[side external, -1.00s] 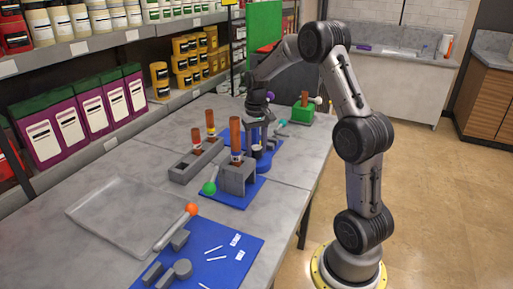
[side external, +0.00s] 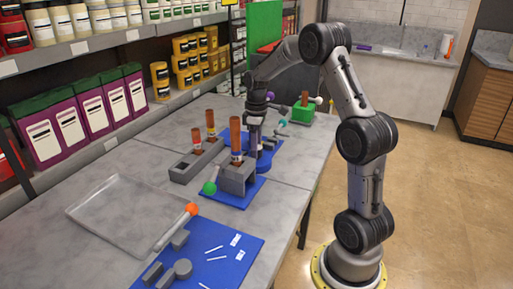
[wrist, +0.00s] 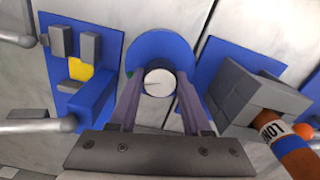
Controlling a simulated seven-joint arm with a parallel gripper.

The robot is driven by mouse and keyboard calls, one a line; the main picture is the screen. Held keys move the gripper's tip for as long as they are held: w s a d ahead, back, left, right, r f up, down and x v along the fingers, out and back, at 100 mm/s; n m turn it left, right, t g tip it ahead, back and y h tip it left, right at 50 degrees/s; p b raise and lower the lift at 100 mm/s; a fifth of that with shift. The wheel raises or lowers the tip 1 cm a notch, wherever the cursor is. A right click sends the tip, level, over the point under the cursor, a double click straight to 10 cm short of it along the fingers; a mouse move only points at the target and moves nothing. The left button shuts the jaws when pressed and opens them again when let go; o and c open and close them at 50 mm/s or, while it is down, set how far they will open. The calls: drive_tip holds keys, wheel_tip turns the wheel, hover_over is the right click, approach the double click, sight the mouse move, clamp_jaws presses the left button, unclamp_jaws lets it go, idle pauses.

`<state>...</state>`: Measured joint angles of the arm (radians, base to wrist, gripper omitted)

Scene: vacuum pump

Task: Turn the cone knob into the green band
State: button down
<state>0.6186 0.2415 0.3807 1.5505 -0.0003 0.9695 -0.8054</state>
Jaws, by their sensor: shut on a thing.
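A knob with a round white top face and a thin dark mark (wrist: 158,82) stands on a round blue base (wrist: 160,45) in the wrist view. I take it to be the cone knob. My gripper (wrist: 160,95) is shut on it, one finger on each side. In the side view my gripper (side external: 254,146) reaches down over the blue base (side external: 267,161), and the knob is hidden there. Small specks of green show beside the fingers in the wrist view, but I cannot make out the green band or where the mark points against it.
A grey block (side external: 237,180) holding a brown-handled tool stands close in front. A grey holder (side external: 190,165) with brown-handled tools is at its left. A green box (side external: 301,116) stands behind. A clear tray (side external: 125,212) and an orange-ended lever (side external: 192,209) are nearer the camera.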

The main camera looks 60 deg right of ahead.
drive_tip(key=shift+r+n, duration=0.1)
drive_tip(key=shift+n, duration=0.9)
drive_tip(key=shift+c, duration=1.8)
unclamp_jaws()
wheel_tip(320, 180, up, 14)
